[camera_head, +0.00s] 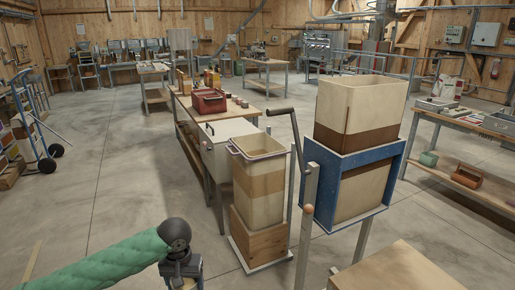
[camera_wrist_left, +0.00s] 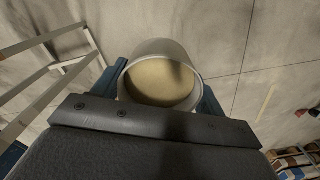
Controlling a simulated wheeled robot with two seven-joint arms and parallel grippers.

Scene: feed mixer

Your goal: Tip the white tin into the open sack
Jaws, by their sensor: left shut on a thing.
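The white tin (camera_wrist_left: 163,48) is in the left wrist view, round and open, with tan feed (camera_wrist_left: 160,82) inside. My left gripper (camera_wrist_left: 160,92) is shut on it, with a blue finger on each side. In the head view my left gripper (camera_head: 184,276) is at the bottom edge, left of the containers; the tin is mostly cut off there. A tall, pale open-topped container (camera_head: 262,167) with a rim stands on a wooden block, up and right of my gripper. It may be the sack; I cannot tell for sure. My right gripper is out of view.
A pale hopper (camera_head: 357,103) sits in a blue frame (camera_head: 392,165) on the right, with a dark crank handle (camera_head: 284,111) beside it. A workbench (camera_head: 182,101) holding a red box (camera_head: 209,101) stands behind.

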